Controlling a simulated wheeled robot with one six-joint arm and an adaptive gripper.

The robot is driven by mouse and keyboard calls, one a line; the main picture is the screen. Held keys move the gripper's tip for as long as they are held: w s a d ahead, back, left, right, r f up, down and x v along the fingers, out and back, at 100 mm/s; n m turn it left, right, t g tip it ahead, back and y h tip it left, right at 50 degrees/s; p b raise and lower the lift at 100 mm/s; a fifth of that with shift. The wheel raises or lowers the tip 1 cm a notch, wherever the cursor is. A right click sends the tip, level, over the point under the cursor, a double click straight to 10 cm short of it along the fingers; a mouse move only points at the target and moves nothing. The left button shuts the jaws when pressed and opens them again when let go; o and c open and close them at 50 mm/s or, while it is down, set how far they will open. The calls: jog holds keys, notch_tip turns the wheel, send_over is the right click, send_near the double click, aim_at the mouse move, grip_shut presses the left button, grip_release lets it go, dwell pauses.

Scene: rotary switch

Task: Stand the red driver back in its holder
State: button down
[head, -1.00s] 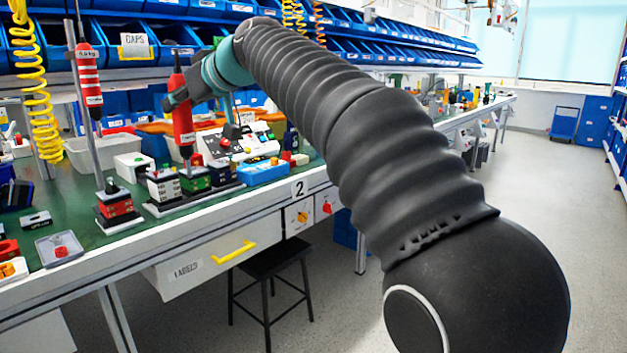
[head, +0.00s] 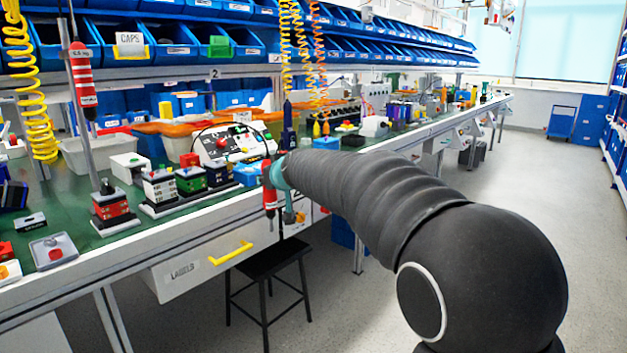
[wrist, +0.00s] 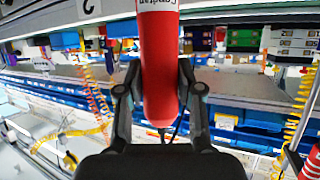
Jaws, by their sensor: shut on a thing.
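The red driver (head: 269,192) is upright in my gripper (head: 277,176), in front of the bench's front edge in the head view. In the wrist view the red driver (wrist: 160,70) stands between the two dark fingers of my gripper (wrist: 160,84), which are shut on its body. Its tip is out of the wrist view. A second red driver (head: 83,78) hangs at the left of the bench, and part of it shows at the lower right of the wrist view (wrist: 312,164). I cannot make out for certain which thing is the holder.
The green bench (head: 130,235) carries small stacked blocks (head: 160,186), a control box (head: 228,143) and a grey tray (head: 53,251). A black stool (head: 268,262) stands below the driver. Yellow coiled hoses (head: 38,110) hang above the bench. Open floor lies at the right.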

jog(key=s+d+f+m+t+h, duration=0.1)
jog(key=d+f+m+h, duration=0.45)
jog(key=d+f, duration=1.45)
jog(key=s+d+f+m+h, duration=0.3)
jog(key=s+d+f+h, duration=0.1)
jog(key=s+d+f, duration=0.75)
jog(key=s+a+f+n+y, duration=0.3)
jog(key=a+f, duration=0.2)
jog(key=f, duration=0.4)
jog(key=shift+f+y, duration=0.35)
jog(key=shift+f, duration=0.05)
jog(key=shift+a, duration=0.1)
